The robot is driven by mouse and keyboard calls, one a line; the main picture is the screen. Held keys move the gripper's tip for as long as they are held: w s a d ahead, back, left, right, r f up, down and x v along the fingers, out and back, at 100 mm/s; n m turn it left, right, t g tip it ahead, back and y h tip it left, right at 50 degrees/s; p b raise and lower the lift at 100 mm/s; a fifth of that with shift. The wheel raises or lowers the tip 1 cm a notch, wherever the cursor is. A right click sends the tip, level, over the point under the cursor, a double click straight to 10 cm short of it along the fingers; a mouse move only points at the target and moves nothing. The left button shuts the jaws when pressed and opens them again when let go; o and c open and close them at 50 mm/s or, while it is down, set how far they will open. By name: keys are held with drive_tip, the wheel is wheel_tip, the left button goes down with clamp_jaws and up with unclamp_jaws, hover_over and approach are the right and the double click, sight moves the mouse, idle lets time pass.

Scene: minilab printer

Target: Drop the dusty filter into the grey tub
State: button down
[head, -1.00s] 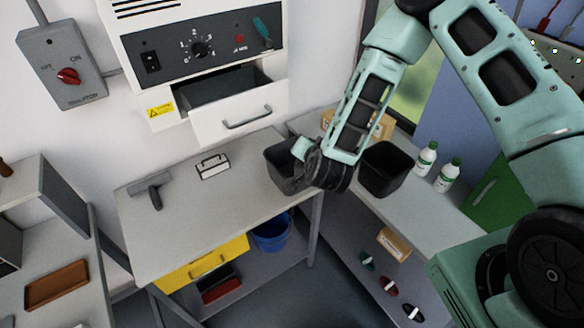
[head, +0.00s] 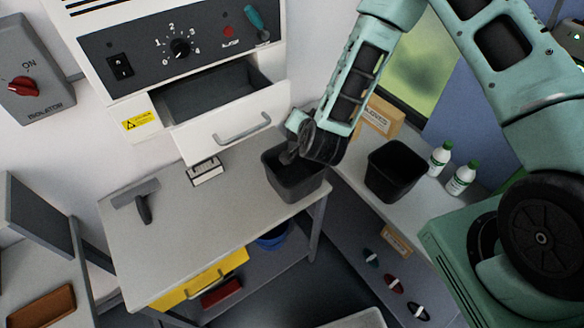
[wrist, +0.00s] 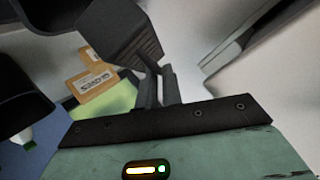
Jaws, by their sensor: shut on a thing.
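The grey tub (head: 296,188) stands at the right end of the pale bench, open upward. My gripper (head: 291,153) points down-left over the tub's back rim. In the wrist view my gripper's narrow fingers (wrist: 162,84) are close together, at the edge of a dark, ribbed block (wrist: 143,48), which appears to be the dusty filter. In the head view the held piece is small and dark against the tub, so its exact height and whether it touches the rim cannot be told.
A blacker bin (head: 394,172) stands on the side counter, beside a gloves box (head: 382,117) and two white bottles (head: 440,158). An open drawer (head: 237,125) of the white machine juts over the bench.

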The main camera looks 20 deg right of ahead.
drive_tip(key=shift+f+b, duration=2.1)
drive_tip(key=shift+f, duration=0.85)
drive_tip(key=c, duration=1.5)
unclamp_jaws()
drive_tip(key=shift+s, duration=0.15)
drive_tip(key=shift+p+v, duration=3.8)
drive_tip(key=shift+v, duration=4.8)
